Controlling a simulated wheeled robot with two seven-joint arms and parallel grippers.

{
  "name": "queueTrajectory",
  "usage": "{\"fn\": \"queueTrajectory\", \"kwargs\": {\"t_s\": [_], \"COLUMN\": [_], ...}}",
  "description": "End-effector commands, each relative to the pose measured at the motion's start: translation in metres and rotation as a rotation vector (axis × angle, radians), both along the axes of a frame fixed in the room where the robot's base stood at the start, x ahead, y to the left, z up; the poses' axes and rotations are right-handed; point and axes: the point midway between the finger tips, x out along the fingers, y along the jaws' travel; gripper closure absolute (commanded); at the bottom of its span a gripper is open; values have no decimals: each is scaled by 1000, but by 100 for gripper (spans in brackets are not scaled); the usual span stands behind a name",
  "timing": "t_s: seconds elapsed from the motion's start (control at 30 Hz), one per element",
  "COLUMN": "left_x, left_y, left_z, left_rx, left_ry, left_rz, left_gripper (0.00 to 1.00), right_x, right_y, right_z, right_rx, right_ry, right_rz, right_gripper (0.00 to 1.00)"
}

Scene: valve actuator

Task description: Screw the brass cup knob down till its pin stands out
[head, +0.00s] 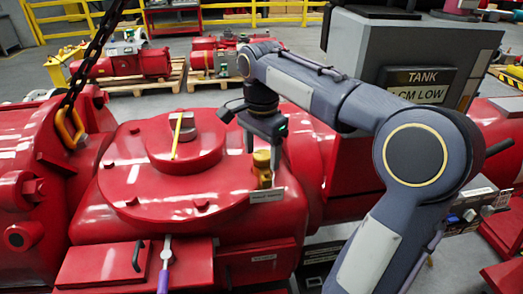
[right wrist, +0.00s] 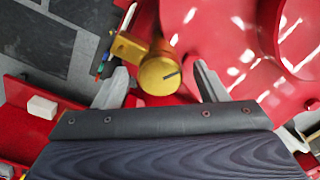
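The brass cup knob (head: 262,161) stands on the right edge of the red valve actuator housing (head: 120,215). In the right wrist view its round brass top (right wrist: 158,74) faces the camera, with a short dark mark on it; I cannot tell whether this is the pin. A brass side piece sticks out to its left. My right gripper (head: 264,146) is above the knob, pointing down. In the right wrist view its fingers (right wrist: 160,78) are spread on both sides of the knob, with gaps showing. My left gripper is not in view.
A label plate (head: 266,196) sits just below the knob. A grey block with a yellow pointer (head: 176,140) stands on the round cover. A chain with a yellow hook (head: 70,125) hangs at left. A grey TANK box (head: 415,85) stands behind my right arm. A purple-handled tool (head: 164,268) is in front.

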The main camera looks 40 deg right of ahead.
Motion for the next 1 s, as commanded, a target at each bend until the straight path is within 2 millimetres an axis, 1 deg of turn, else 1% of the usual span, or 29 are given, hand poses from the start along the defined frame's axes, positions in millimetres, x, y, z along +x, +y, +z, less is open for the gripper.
{"fn": "queueTrajectory", "kwargs": {"t_s": [0.2, 0.3, 0.37, 0.47, 0.6, 0.7, 0.83, 1.0], "left_x": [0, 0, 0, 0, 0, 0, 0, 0], "left_y": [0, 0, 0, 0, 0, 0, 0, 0], "left_z": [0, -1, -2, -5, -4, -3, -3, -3], "left_rx": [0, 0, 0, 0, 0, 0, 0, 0], "left_ry": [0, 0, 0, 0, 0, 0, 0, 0], "left_rz": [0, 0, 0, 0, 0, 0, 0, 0], "left_gripper": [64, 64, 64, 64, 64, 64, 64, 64], "right_x": [0, 0, 1, 1, 1, 1, 0, 0], "right_y": [0, 1, 1, 1, 1, 1, 1, 0], "right_z": [-1, 3, 9, 25, 51, 65, 75, 78], "right_rx": [1, 1, 1, 1, 1, 1, 1, 1], "right_ry": [2, 1, -1, -3, -2, -2, 1, 2], "right_rz": [1, 1, 2, 2, 1, 1, 1, 1], "right_gripper": [35, 35, 35, 35, 35, 35, 35, 35]}}
